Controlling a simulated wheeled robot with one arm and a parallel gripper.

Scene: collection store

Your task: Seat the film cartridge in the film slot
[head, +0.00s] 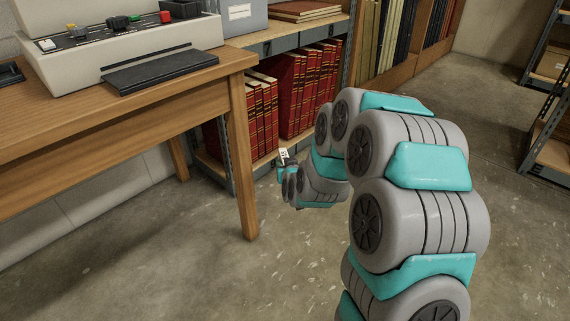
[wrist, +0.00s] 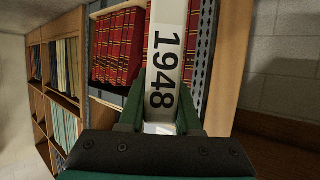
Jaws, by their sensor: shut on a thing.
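The film cartridge (wrist: 167,60) is a white piece with "1948" in black, seen in the wrist view standing between the green fingers of my gripper (wrist: 160,108). My gripper is shut on it. In the head view the cartridge (head: 283,154) is a small white piece at the tip of my gripper (head: 284,166), held over the floor, right of the table leg and in front of the red books. A beige machine (head: 180,35) with coloured buttons stands on the table at the upper left. I cannot make out a film slot on it for certain.
The wooden table (head: 70,125) has its right edge and front leg (head: 243,165) left of my gripper. A metal shelf with red books (head: 300,90) stands behind. A black plate (head: 160,70) lies before the machine. The floor (head: 160,260) in front is clear.

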